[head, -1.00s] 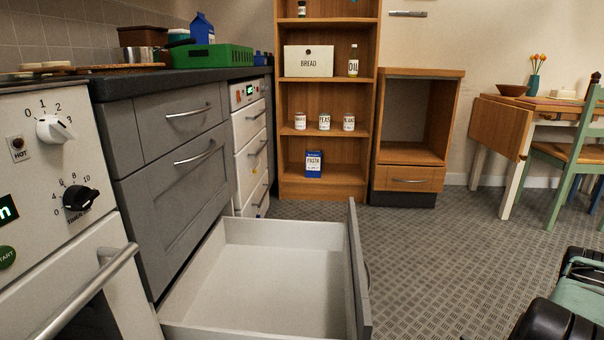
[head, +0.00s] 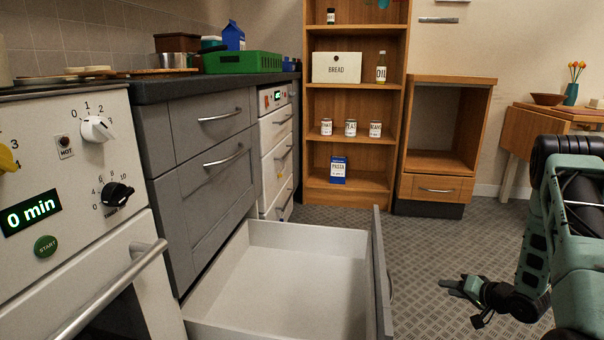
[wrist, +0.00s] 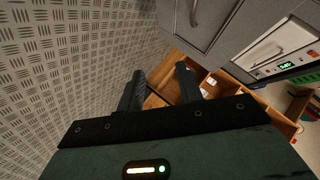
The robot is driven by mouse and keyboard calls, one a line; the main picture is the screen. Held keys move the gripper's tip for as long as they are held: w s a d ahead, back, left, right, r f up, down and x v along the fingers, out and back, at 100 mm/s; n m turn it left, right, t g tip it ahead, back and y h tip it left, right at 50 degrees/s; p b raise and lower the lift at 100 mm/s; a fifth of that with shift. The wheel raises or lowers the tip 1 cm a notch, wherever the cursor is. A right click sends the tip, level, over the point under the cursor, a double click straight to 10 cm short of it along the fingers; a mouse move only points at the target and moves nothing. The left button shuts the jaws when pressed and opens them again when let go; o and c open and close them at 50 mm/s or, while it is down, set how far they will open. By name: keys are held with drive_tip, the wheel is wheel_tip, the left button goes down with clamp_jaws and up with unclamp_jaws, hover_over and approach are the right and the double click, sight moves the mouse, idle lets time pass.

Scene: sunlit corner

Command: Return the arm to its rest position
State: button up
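My arm (head: 565,215) comes in from the right edge of the head view, bent downward. My gripper (head: 452,287) is low over the patterned floor, to the right of the pulled-out drawer (head: 290,275) and apart from it. In the wrist view the two dark fingers of my gripper (wrist: 160,82) stand apart with nothing between them. Part of the arm is cut off by the right edge of the head view.
The open drawer juts out from the grey cabinet (head: 210,165), beside the oven (head: 75,220). A wooden shelf (head: 355,115), a low cupboard (head: 445,140) and a drop-leaf table (head: 520,136) stand behind. The floor (head: 425,245) right of the drawer is clear.

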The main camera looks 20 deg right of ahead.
drive_tip(key=w+a+r+n+g+h, duration=0.2)
drive_tip(key=w+a+r+n+g, duration=0.1)
drive_tip(key=w+a+r, duration=0.5)
drive_tip(key=s+a+r+n+g, duration=0.2)
drive_tip(key=s+a+r, duration=0.1)
drive_tip(key=a+r, duration=0.6)
drive_tip(key=s+a+r+n+g+y+p, duration=0.15)
drive_tip(key=s+a+r+n, duration=0.25)
drive_tip(key=s+a, duration=0.65)
drive_tip(key=s+a+r+n+g+p, duration=0.1)
drive_tip(key=s+a+r+n+g, duration=0.45)
drive_tip(key=a, duration=0.75)
drive_tip(key=s+a+r+n+p, duration=0.2)
drive_tip(key=s+a+r, duration=0.1)
drive_tip(key=s+a, duration=0.75)
wheel_tip(320, 180, up, 38)
drive_tip(key=a+p, duration=0.1)
drive_tip(key=p, duration=3.6)
drive_tip(key=shift+p, duration=0.3)
